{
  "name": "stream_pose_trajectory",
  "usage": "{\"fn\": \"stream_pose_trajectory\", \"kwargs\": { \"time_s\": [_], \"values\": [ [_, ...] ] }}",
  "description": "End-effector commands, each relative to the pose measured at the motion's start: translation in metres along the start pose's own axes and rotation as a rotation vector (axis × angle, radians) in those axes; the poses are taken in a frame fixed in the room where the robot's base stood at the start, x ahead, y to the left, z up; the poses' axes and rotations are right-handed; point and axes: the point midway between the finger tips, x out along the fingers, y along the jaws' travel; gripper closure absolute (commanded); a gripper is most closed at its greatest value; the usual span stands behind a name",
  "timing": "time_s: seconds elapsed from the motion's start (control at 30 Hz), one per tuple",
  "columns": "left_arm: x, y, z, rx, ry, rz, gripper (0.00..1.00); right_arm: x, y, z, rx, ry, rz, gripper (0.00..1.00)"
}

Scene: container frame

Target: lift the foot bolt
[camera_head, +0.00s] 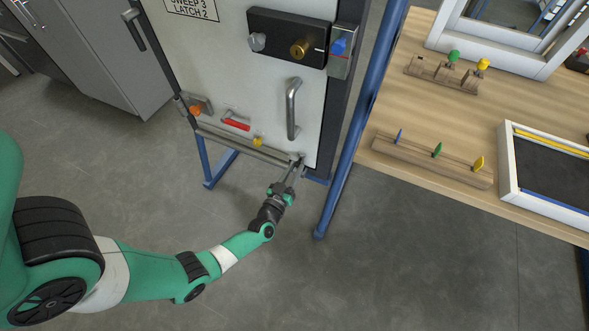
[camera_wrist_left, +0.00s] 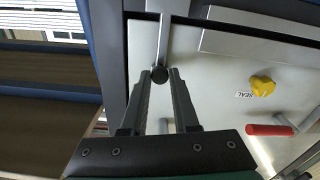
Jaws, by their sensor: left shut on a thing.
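The foot bolt (camera_wrist_left: 162,40) is a light metal rod with a dark round knob (camera_wrist_left: 159,74) in the left wrist view. It sits at the door's lower right corner in the head view, mostly hidden by my gripper. My left gripper (camera_head: 294,172) reaches it from below and in front. In the left wrist view my left gripper (camera_wrist_left: 161,80) is shut on the knob, one fingertip on each side. My right gripper is in neither view.
The pale door panel (camera_head: 262,95) carries a bar handle (camera_head: 292,108), a red lever (camera_head: 236,124), a yellow knob (camera_wrist_left: 262,86) and an orange knob (camera_head: 195,110). A blue frame post (camera_head: 352,150) and wooden table (camera_head: 400,120) stand to the right.

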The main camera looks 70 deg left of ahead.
Motion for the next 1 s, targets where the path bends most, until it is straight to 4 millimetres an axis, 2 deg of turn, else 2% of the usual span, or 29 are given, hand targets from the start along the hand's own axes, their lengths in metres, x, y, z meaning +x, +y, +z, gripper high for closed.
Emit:
{"fn": "stream_pose_trajectory", "kwargs": {
  "time_s": [0.13,0.33,0.63,0.67,0.8,0.83,1.0],
  "values": [
    [0.000,0.001,-0.007,0.000,0.001,0.000,1.00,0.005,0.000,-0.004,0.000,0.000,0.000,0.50],
    [0.000,0.007,-0.033,-0.001,0.003,0.000,1.00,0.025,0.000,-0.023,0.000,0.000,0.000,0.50],
    [0.001,0.007,-0.034,-0.001,0.011,0.000,1.00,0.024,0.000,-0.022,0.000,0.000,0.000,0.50],
    [0.002,0.007,-0.034,-0.001,0.012,0.000,0.70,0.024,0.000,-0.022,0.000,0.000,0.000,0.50],
    [0.001,0.007,-0.033,-0.001,0.009,0.000,0.45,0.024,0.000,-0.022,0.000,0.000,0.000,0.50],
    [0.001,0.006,-0.032,-0.001,0.008,0.000,0.41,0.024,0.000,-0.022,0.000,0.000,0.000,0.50],
    [0.001,0.006,-0.031,0.000,0.004,0.000,0.41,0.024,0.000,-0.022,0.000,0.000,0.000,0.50]
  ]
}}
